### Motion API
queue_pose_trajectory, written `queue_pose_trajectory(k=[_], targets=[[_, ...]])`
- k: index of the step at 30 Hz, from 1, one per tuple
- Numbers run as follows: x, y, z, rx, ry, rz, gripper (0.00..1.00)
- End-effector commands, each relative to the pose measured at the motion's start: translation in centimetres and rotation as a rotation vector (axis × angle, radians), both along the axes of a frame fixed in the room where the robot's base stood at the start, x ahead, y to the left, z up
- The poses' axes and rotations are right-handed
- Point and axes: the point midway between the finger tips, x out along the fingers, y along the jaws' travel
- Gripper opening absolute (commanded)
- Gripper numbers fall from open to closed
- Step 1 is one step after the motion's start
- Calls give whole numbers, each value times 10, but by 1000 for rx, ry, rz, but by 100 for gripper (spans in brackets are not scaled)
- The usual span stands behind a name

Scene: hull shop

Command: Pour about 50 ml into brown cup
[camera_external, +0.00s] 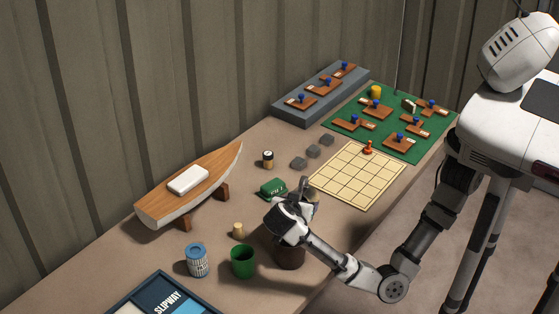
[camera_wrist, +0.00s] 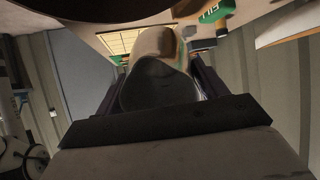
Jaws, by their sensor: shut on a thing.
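The brown cup (camera_external: 289,258) stands on the bench in the external view, partly hidden behind and below my gripper (camera_external: 303,200). My gripper is above the cup and shut on a rounded container, of which only a small pale and bluish part (camera_external: 315,202) shows beside the fingers. In the wrist view the held container (camera_wrist: 155,85) is dark grey at the near side and beige farther off, between the dark fingers. A brown curved shape (camera_wrist: 105,8) crosses the top of that view and may be the cup. I cannot see any liquid or stream.
A green cup (camera_external: 243,262) stands close left of the brown cup, with a blue-and-white can (camera_external: 197,261) and a tan cork-like piece (camera_external: 238,230) nearby. A green box (camera_external: 272,188) lies behind my gripper. A grid board (camera_external: 358,176) and boat model (camera_external: 190,190) flank it.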

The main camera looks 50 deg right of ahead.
Motion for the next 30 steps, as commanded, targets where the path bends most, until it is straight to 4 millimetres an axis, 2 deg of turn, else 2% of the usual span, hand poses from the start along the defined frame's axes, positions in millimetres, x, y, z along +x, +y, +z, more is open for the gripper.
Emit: queue_pose_trajectory(k=[30], targets=[[-2, 6, 26, -202, -72, 1, 40]])
